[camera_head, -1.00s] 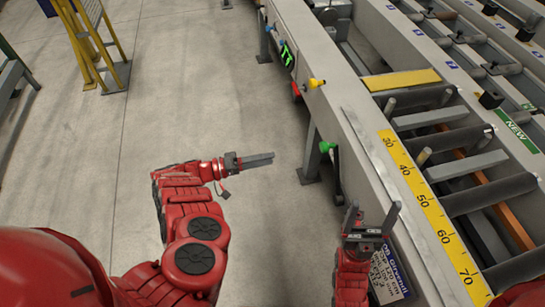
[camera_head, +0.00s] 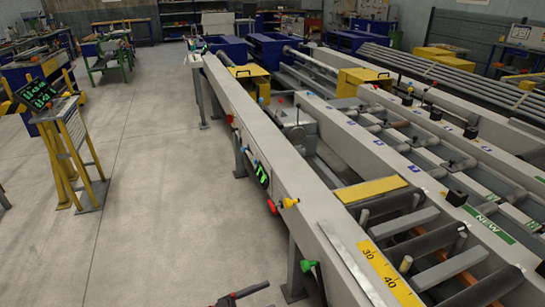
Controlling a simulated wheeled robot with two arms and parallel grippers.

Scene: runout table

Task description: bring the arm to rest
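My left gripper (camera_head: 250,292) shows only at the bottom edge of the head view, with its dark fingers pointing right. It is over the bare floor, left of the runout table (camera_head: 262,140) and apart from it. Its fingers are seen nearly side-on and partly cut off, so I cannot tell whether they are open or shut. I see nothing held in them. The rest of the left arm is below the picture. My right gripper is out of view.
The table's near side carries a green knob (camera_head: 307,265), a red knob (camera_head: 271,206) and a yellow knob (camera_head: 290,202). A yellow stand (camera_head: 75,155) with a screen is at the left. The grey floor (camera_head: 150,200) between is clear.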

